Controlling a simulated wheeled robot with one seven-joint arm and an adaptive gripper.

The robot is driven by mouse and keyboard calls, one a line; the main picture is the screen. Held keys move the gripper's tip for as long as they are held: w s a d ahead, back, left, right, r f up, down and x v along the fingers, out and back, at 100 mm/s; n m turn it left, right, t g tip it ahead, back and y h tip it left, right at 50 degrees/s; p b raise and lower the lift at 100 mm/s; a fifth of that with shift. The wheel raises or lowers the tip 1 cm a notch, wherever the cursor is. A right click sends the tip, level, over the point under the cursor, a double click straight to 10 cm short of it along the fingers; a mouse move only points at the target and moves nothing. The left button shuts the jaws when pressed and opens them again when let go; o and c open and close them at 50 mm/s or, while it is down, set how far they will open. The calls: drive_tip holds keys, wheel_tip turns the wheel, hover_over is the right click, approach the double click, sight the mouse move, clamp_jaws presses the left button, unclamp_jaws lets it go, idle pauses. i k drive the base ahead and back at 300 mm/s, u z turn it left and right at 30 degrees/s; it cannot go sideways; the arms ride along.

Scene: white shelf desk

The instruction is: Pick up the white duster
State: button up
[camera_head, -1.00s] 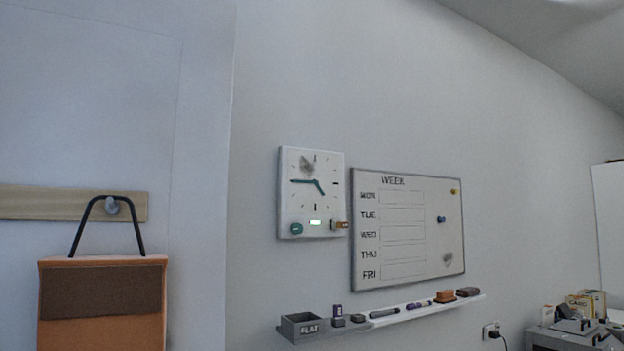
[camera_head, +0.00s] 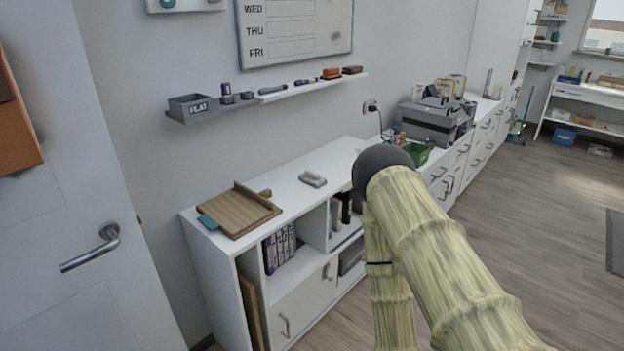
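A small pale grey-white block (camera_head: 312,179), which looks like the duster, lies on the top of the white shelf desk (camera_head: 335,155). It lies near the middle of the top, right of a wooden board, with clear surface around it. My arm, with pale yellow-green sleeves and a dark round joint, rises at the right in front of the desk's right end. It hides part of the desk there. My gripper does not show, and nothing touches the block.
A wooden board (camera_head: 240,209) with a raised edge lies on the desk's left end. Above, a wall ledge (camera_head: 330,81) holds a grey box (camera_head: 190,106), markers and brown blocks. A grey machine (camera_head: 430,122) stands on the counter behind. A door (camera_head: 95,180) is at left; floor is open at right.

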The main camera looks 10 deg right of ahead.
sight(311, 177)
drive_tip(key=z, duration=1.25)
drive_tip(key=i, duration=1.55)
drive_tip(key=u, duration=1.55)
